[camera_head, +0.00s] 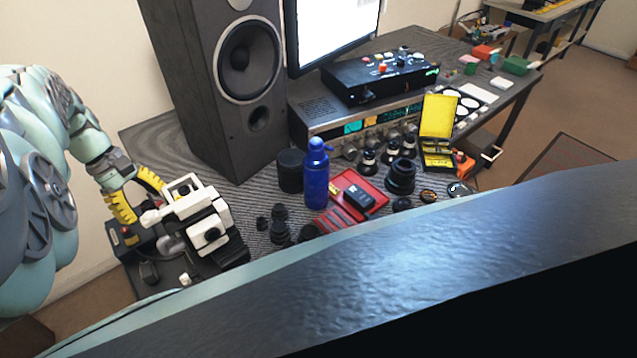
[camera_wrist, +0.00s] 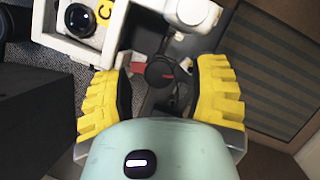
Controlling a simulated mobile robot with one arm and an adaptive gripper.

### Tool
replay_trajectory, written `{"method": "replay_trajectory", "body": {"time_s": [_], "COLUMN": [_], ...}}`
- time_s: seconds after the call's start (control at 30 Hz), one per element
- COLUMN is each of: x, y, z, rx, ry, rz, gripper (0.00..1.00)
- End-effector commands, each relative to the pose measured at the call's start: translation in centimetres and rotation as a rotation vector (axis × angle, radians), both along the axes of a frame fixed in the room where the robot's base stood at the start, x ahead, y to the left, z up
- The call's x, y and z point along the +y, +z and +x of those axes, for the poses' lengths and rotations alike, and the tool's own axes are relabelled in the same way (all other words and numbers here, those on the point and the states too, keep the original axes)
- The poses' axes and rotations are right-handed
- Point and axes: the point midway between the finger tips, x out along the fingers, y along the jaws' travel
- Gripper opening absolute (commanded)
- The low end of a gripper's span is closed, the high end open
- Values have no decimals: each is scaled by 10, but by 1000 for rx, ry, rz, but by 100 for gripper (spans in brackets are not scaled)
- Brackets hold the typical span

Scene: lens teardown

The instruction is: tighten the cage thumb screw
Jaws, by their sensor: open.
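A white and black cage-like device (camera_head: 205,228) stands at the left end of the desk. In the wrist view its white frame (camera_wrist: 140,22) shows at the top, with a lens (camera_wrist: 80,18) in it. A dark round knob with a red mark (camera_wrist: 158,72) lies between my fingertips in that view; I cannot tell for certain that it is the cage thumb screw. A white rounded part (camera_wrist: 197,12) sticks out on the frame's right. My gripper (camera_head: 136,193), with yellow pads, is open beside the device's upper left. It also shows in the wrist view (camera_wrist: 163,72), with nothing clamped.
A tall speaker (camera_head: 205,90) stands behind the device. A dark box with a red button (camera_head: 128,240) sits to its left.

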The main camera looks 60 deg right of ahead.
Motion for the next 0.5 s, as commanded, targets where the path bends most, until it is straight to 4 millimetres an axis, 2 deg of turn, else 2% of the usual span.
{"method": "replay_trajectory", "body": {"time_s": [0.3,0.33,0.5], "x": [-2,-2,-2], "y": [-3,-3,-3], "z": [-2,-2,-2], "rx": [-1,-1,-1], "ry": [-4,-4,-3], "rz": [0,0,0], "gripper": [59,64,46]}}
